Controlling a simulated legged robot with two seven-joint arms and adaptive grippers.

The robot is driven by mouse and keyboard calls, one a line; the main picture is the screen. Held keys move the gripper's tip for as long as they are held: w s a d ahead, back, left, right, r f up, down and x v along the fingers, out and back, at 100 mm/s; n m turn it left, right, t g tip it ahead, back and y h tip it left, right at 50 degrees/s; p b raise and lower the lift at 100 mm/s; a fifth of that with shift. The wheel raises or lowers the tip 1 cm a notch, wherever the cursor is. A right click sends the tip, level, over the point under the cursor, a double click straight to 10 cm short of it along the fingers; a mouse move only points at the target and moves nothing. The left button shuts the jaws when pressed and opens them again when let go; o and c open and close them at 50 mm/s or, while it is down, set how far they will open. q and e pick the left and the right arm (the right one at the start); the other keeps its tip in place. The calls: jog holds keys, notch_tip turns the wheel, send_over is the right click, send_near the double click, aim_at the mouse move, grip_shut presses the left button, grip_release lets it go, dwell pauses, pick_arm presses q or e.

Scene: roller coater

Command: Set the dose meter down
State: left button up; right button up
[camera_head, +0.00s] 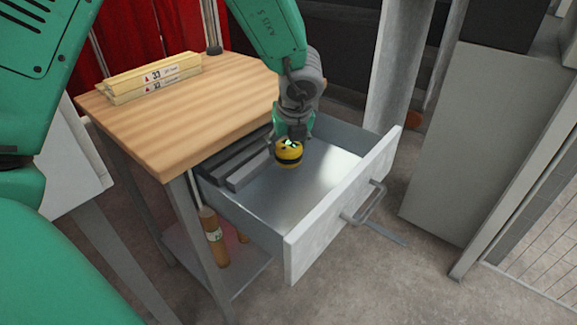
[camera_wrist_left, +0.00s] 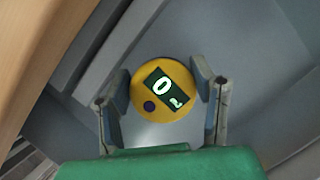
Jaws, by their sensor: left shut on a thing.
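The dose meter (camera_head: 289,154) is a small round yellow device with a dark band, inside the open drawer (camera_head: 330,175). My left gripper (camera_head: 291,140) comes down over it from above and is shut on it. In the left wrist view the meter (camera_wrist_left: 163,92) sits between the two fingers, with its dark display showing light digits and a dark button beside it. I cannot tell whether its underside touches the drawer floor. My right gripper does not show.
Grey bars (camera_head: 240,165) lie in the drawer, left of the meter. The drawer's front panel (camera_head: 345,205) and handle stand to the right. The metal floor right of the meter is clear. Labelled yellowish packs (camera_head: 150,78) lie on the wooden tabletop (camera_head: 190,110).

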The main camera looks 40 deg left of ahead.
aim_at(285, 146)
pick_arm(q)
jog(key=shift+a+f, duration=0.35)
jog(key=f, duration=0.2)
jog(key=a+f+b, duration=0.1)
jog(key=f, duration=0.1)
jog(key=shift+a+f+b, duration=0.15)
jog(key=shift+f+b, duration=0.15)
jog(key=shift+f, duration=0.05)
jog(key=shift+s+d+r, duration=0.1)
jog(key=shift+d+r, duration=0.05)
jog(key=shift+d, duration=0.7)
jog(key=o, duration=1.1)
jog(key=shift+a, duration=0.2)
jog(key=shift+c, duration=0.2)
jog(key=shift+a+f, duration=0.25)
jog(key=shift+a, duration=0.35)
jog(key=shift+r, duration=0.15)
jog(key=p+v, duration=0.3)
jog(key=v, duration=0.8)
jog(key=shift+d, duration=0.2)
jog(key=shift+r+p, duration=0.3)
jog(key=shift+r, duration=0.2)
jog(key=shift+d, duration=0.15)
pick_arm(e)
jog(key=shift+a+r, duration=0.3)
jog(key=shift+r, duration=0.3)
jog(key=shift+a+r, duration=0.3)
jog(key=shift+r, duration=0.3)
